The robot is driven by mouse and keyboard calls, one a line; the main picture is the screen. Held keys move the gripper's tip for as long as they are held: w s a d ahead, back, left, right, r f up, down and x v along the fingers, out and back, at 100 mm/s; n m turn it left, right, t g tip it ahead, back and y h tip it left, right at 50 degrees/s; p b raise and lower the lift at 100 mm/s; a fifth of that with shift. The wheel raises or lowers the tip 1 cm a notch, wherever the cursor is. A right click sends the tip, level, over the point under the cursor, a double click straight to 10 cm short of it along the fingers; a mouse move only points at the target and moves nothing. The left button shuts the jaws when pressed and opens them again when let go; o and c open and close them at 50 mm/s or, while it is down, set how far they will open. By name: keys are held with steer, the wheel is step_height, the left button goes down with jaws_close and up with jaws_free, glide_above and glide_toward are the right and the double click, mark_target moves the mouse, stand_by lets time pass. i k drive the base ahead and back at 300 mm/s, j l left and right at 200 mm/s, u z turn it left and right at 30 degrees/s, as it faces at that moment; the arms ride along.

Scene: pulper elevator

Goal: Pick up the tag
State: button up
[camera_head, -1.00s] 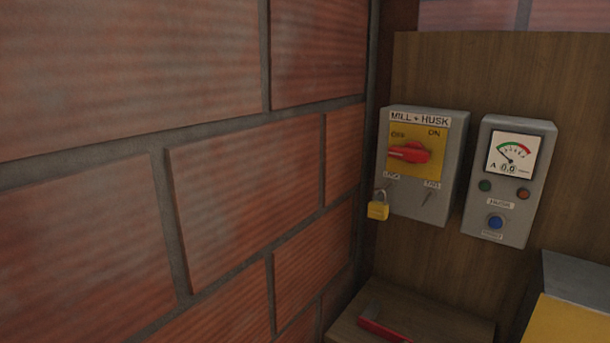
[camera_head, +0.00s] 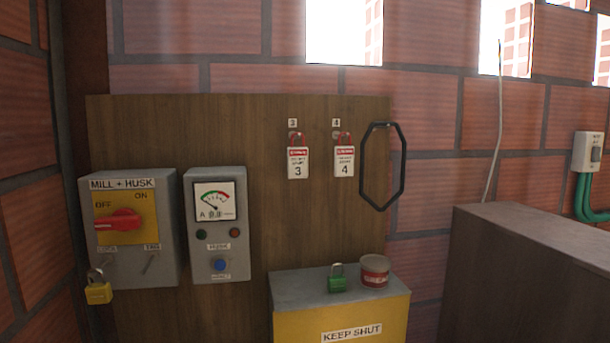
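Two red-and-white tags hang by red loops on the wooden board. The tag marked 3 (camera_head: 297,163) is on the left and the tag marked 4 (camera_head: 344,161) is to its right, each under a small number label. My gripper is not in view.
The MILL + HUSK switch box (camera_head: 133,230), with a yellow padlock (camera_head: 98,291), and a meter box (camera_head: 218,225) are on the board's left. A green padlock (camera_head: 337,281) and a red tin (camera_head: 375,271) stand on the KEEP SHUT box (camera_head: 365,325). A black ring (camera_head: 401,165) hangs at right; a brown block (camera_head: 535,265) stands beyond.

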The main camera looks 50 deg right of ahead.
mark_target(344, 155)
steer(key=z, duration=1.7)
steer(key=i+j+z, duration=0.1)
steer(key=j+z, duration=0.15)
steer(key=j, duration=0.15)
steer(key=i, duration=0.05)
